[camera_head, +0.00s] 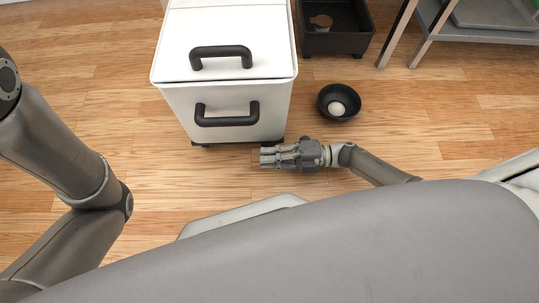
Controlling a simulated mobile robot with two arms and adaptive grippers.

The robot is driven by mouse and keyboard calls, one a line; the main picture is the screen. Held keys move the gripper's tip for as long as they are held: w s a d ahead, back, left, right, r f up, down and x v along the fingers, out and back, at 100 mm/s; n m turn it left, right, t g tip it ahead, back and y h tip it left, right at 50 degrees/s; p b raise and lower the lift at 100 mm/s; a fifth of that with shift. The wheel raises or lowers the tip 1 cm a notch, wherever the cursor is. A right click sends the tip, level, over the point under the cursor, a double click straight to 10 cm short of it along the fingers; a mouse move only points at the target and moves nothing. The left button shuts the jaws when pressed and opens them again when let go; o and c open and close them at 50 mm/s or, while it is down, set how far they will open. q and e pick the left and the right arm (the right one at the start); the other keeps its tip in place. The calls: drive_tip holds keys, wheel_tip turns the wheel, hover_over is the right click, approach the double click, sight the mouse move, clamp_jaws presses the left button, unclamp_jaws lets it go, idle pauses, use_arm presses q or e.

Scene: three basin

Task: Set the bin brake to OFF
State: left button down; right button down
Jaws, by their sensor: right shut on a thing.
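The white bin (218,89) stands on the wooden floor at the top centre, with one black handle on its lid and one on its front. Dark casters show under its lower edge. My right gripper (265,157) is low at the bin's front right corner, its fingers pointing left beside the caster there. It is shut on a small part at that caster, which I take as the bin brake; the fingers hide it, and its setting cannot be read. My left arm comes in at the left, but its gripper is out of view.
A black bowl (326,108) with a pale round thing inside sits on the floor right of the bin. A black crate (334,43) stands behind it. A grey metal rack (487,36) is at the top right. The floor left of the bin is clear.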

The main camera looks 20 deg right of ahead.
drive_tip(key=c, duration=1.6)
unclamp_jaws()
drive_tip(key=shift+d, duration=0.1)
drive_tip(key=v, duration=1.2)
